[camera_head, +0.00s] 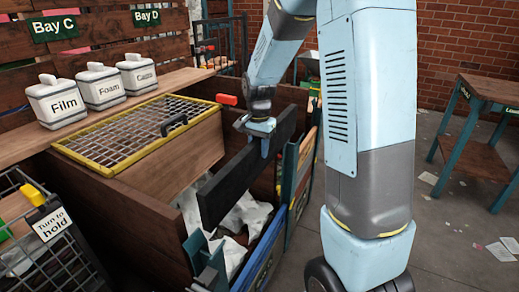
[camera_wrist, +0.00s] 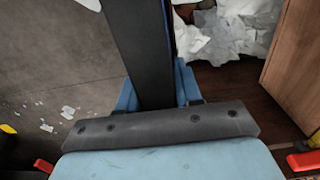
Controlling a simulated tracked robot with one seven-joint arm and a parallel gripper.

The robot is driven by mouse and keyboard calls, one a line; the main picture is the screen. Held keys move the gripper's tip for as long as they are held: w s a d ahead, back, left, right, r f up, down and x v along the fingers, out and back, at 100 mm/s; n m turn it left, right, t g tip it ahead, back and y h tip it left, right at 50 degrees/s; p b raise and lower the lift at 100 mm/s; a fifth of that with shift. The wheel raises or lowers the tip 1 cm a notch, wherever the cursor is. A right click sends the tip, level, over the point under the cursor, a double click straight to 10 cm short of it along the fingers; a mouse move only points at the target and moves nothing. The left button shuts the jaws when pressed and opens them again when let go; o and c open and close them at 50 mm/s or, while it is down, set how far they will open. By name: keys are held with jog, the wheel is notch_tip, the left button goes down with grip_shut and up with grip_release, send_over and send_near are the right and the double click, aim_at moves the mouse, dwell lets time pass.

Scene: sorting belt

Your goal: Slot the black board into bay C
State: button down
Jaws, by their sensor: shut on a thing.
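The black board (camera_head: 235,178) is long and flat, and my gripper (camera_head: 264,142) is shut on its upper edge, nearer its far end. It is held on edge, slanting down toward the near left, over the open front of the bin below the Bay C sign (camera_head: 53,27). In the wrist view the board (camera_wrist: 142,50) runs away from the jaws. A teal bracket (camera_head: 207,262) stands at the bin's near front corner, below the board's near end. A blue-edged panel (camera_head: 262,257) is low at the bin's front. I cannot tell whether the board touches the bracket.
Crumpled white paper (camera_head: 243,215) lies in the bin. A yellow-framed mesh lid (camera_head: 125,130) covers the wooden box behind. White tubs (camera_head: 56,101) stand on the shelf. A wire cage (camera_head: 40,235) is at the near left.

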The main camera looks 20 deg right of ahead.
jog(key=shift+w+a, duration=0.1)
jog(key=shift+w, duration=0.25)
jog(key=shift+f, duration=0.4)
jog(key=shift+s, duration=0.1)
jog(key=shift+f, duration=0.1)
dwell(0.3)
jog(key=shift+f, duration=1.5)
notch_tip(320, 180, down, 40)
dwell(1.6)
jog(key=shift+f, duration=0.65)
jog(key=c, duration=0.7)
grip_release()
